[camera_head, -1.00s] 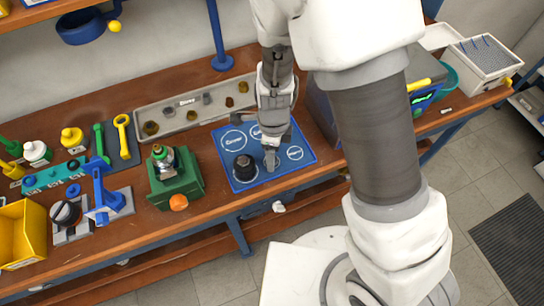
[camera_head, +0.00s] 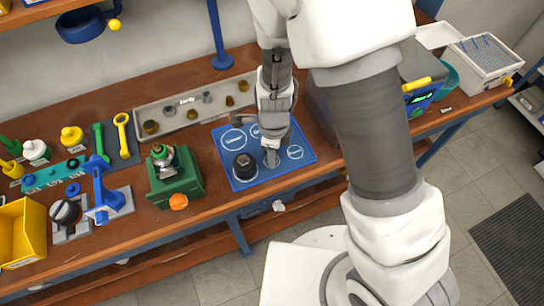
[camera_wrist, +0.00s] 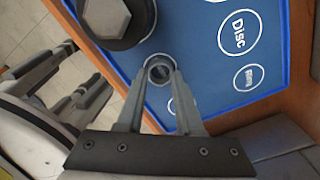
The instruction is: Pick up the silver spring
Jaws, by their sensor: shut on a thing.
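The silver spring (camera_wrist: 159,70) shows end-on as a grey ring between my fingertips in the wrist view. My gripper (camera_wrist: 158,76) is shut on it, with one finger on each side. Both are over the blue mat (camera_wrist: 205,75), which has white labelled circles. In the head view my gripper (camera_head: 271,157) points down over the middle of the mat (camera_head: 225,150). The spring cannot be made out there, and whether it touches the mat is unclear.
A dark round knob (camera_head: 245,166) stands on the mat just left of my gripper; it is close in the wrist view (camera_wrist: 112,15). A grey parts tray (camera_head: 205,127) lies behind. A green fixture (camera_head: 174,183) stands left. A dark box (camera_head: 322,112) stands right.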

